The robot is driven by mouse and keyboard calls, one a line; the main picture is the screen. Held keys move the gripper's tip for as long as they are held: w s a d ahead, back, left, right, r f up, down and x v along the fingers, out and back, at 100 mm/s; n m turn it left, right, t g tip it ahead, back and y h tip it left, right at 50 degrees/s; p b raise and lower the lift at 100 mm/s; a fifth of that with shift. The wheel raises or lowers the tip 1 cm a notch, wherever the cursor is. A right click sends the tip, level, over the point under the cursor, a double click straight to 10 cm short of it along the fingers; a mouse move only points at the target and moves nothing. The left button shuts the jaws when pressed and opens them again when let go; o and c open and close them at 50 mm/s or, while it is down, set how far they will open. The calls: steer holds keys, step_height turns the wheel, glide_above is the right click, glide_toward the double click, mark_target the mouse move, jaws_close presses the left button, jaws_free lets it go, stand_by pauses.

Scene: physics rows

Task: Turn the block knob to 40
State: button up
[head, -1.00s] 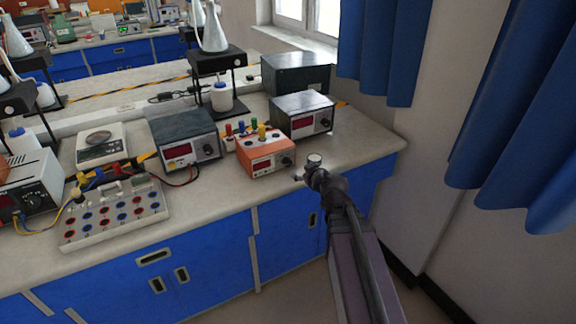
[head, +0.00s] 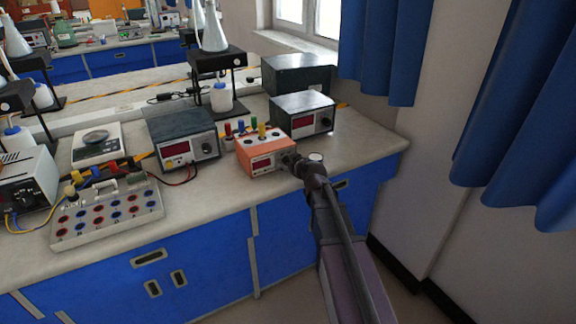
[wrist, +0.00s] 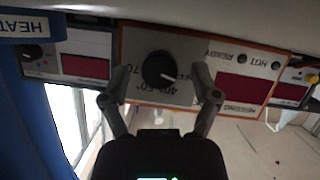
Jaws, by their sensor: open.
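The orange block heater (head: 262,157) stands near the front edge of the bench, with a pale front panel and a dark red display. Its black knob (wrist: 159,69) shows in the wrist view, upside down, with a white pointer line and partly readable numbers beside it. My gripper (wrist: 162,98) is open, its two fingers on either side of the knob, seemingly not touching it. In the head view my gripper (head: 291,160) is at the right front of the heater and hides the knob.
Colored-top bottles (head: 242,130) stand behind the heater. Grey power supplies (head: 183,140) stand left and behind right (head: 302,115). A terminal box (head: 107,212) with cables and a balance (head: 97,145) are further left. The bench to the right (head: 365,145) is clear.

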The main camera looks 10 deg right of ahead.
steer(key=shift+w, duration=0.1)
jaws_close()
steer(key=shift+a, duration=0.1)
steer(key=shift+y, duration=0.3)
steer(key=m+y, duration=0.1)
steer(key=m, duration=0.1)
steer(key=m+y, duration=0.1)
steer(key=shift+d+f+m+g, duration=0.1)
steer(key=shift+d+m+g, duration=0.1)
steer(key=shift+m+g, duration=0.15)
steer(key=m+y+b, duration=0.1)
steer(key=m+y, duration=0.1)
steer(key=m, duration=0.1)
steer(key=shift+b, duration=0.3)
stand_by(0.3)
jaws_free()
